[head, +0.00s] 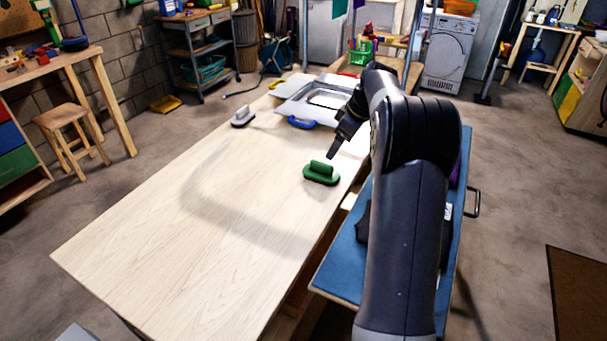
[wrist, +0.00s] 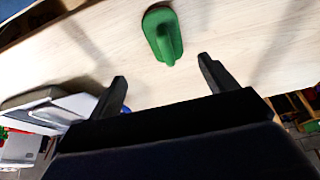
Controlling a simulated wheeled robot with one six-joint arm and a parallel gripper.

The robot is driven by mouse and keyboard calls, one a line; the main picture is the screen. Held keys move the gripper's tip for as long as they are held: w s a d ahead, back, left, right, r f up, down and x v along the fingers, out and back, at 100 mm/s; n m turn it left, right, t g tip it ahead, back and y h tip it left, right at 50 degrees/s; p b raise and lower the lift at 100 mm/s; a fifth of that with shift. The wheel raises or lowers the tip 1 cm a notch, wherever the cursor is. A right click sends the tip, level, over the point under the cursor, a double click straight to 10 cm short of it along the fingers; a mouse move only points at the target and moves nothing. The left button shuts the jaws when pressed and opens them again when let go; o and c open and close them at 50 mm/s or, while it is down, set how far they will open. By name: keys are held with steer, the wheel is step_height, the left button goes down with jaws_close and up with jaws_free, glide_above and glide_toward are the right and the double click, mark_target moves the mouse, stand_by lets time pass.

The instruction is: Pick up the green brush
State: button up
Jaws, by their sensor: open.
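The green brush (head: 321,173) lies on the pale wooden table, near its right edge, with its handle up. It also shows in the wrist view (wrist: 162,36), at the top and beyond my fingertips. My gripper (head: 333,150) is above the table, a little behind and above the brush in the head view, and apart from it. In the wrist view my gripper (wrist: 163,78) has its two fingers spread wide, with nothing between them.
A grey brush (head: 242,116) and a blue-handled brush (head: 302,122) lie farther back on the table (head: 170,240). A metal sink (head: 328,98) is at its far end. A blue surface (head: 335,270) stands to the right. The table's front and left are clear.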

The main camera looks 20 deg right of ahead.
mark_target(324, 164)
steer(key=x, duration=0.4)
steer(key=shift+a+f, duration=0.2)
steer(key=shift+a, duration=0.2)
steer(key=shift+p+x, duration=0.3)
steer(key=shift+x, duration=2.8)
steer(key=shift+s+a, duration=0.1)
steer(key=shift+a, duration=0.05)
steer(key=shift+c, duration=0.2)
steer(key=shift+r, duration=0.1)
steer(key=c, duration=1.1)
